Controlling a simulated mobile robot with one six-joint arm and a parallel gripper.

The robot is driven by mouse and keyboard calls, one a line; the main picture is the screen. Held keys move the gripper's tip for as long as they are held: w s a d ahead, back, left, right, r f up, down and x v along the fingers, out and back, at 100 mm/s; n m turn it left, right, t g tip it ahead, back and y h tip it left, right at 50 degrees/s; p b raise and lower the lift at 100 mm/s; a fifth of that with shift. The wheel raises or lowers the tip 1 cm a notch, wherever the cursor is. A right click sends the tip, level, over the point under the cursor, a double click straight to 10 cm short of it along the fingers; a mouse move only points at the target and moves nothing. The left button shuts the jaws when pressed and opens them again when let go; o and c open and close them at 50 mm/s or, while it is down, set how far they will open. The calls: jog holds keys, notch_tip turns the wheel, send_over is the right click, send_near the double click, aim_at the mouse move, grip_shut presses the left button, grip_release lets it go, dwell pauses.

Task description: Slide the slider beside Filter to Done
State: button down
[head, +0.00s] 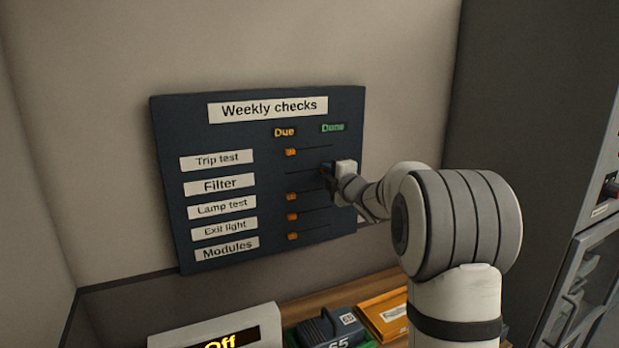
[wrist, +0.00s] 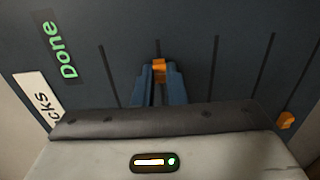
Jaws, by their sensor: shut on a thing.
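The dark "Weekly checks" board (head: 262,110) has a Due column on the left and a Done column on the right. The Filter label (head: 220,185) is in the second row. My gripper (head: 328,171) is at this row, towards the Done side. In the wrist view, the blue fingers of my gripper (wrist: 159,78) are shut on the orange Filter slider (wrist: 159,66). The Done label (wrist: 62,50) is turned sideways there, so Done lies towards the top. A short stretch of bare slot shows beyond the slider on that side.
Orange sliders for Trip test (head: 290,152), Lamp test (head: 292,197), Exit light (head: 292,217) and Modules (head: 292,237) sit at Due. A grey cabinet (head: 545,130) stands right.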

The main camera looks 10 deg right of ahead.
jog(key=shift+w+d, duration=0.25)
jog(key=shift+d, duration=0.9)
jog(key=c, duration=1.5)
grip_release()
jog(key=shift+d, duration=0.15)
jog(key=shift+c, duration=0.2)
jog(key=shift+o, duration=0.4)
